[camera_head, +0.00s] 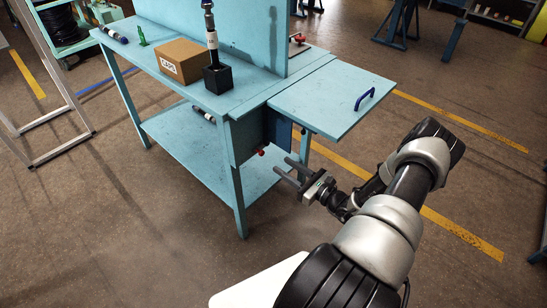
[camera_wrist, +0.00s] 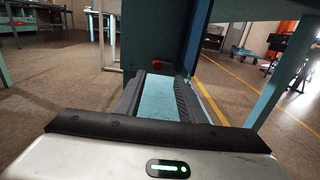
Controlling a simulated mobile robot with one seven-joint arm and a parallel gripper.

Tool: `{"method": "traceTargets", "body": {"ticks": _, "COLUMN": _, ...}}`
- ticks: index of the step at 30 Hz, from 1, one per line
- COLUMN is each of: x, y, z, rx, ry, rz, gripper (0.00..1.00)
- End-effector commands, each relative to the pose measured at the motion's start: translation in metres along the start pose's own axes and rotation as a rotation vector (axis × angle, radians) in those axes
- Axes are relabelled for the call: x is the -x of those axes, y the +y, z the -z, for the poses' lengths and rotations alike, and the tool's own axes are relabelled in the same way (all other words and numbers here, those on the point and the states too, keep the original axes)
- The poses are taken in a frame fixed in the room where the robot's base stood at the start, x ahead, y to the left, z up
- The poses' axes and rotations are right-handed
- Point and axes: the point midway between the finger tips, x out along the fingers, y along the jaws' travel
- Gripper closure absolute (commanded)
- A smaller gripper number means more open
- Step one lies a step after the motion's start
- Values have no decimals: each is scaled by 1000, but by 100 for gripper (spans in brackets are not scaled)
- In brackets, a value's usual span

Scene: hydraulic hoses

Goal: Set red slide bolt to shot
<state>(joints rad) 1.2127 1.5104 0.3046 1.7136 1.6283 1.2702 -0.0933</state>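A small red knob (camera_head: 262,152), which looks like the red slide bolt's handle, shows at the lower edge of a dark box (camera_head: 277,128) under the bench's right end. In the wrist view the red knob (camera_wrist: 157,65) is small and lies just beyond my fingertips, near the middle. The bolt's bar and its position cannot be made out. My gripper (camera_head: 288,170) is open and empty, to the lower right of the knob and apart from it. In the wrist view my gripper (camera_wrist: 163,80) has a clear gap between its two dark fingers.
The blue bench (camera_head: 240,106) has a side leaf (camera_head: 325,95) with a blue handle (camera_head: 364,99) above my gripper. A lower shelf (camera_head: 190,140) and bench legs stand close by. A carton (camera_head: 183,62) and another red-handled item (camera_head: 297,39) are on top. The floor in front is clear.

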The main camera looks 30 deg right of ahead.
Motion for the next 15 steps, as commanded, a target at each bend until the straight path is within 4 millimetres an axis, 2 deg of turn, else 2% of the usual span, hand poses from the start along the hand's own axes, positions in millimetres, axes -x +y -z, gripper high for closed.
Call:
{"method": "traceTargets", "body": {"ticks": 1, "x": 14, "y": -1, "z": -1, "rx": -1, "ry": 3, "rz": 4, "gripper": 64}}
{"method": "traceTargets", "body": {"ticks": 6, "x": 50, "y": -1, "z": -1, "rx": 0, "ry": 2, "rz": 4, "gripper": 64}}
{"method": "traceTargets", "body": {"ticks": 10, "x": 69, "y": -1, "z": 0, "rx": 1, "ry": 1, "rz": 3, "gripper": 64}}
{"method": "traceTargets", "body": {"ticks": 15, "x": 81, "y": -1, "z": 0, "rx": 1, "ry": 0, "rz": 2, "gripper": 64}}
